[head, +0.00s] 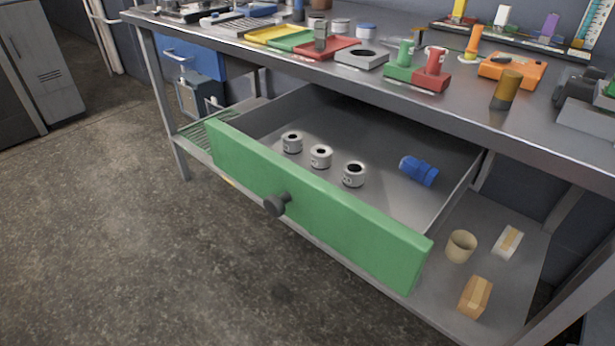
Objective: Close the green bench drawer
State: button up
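The green bench drawer (335,218) hangs under the metal workbench (300,62) and is pulled far out. Its green front has a dark round knob (277,204) near the middle. Inside stand three small white cylinders with dark openings, the left one (292,142), the middle one (321,156) and the right one (353,174). A blue part (419,170) lies on its side at the drawer's right. My gripper is not in view.
Below the drawer, a lower shelf (505,285) holds a beige cup (461,246), a tan box (476,297) and a white packet (508,241). The bench top carries trays, stamps and tools. A blue drawer (195,57) is at the left. Open floor (130,230) lies in front.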

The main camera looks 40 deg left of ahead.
aim_at(387, 226)
jog(key=k+u, duration=0.15)
jog(key=u, duration=1.75)
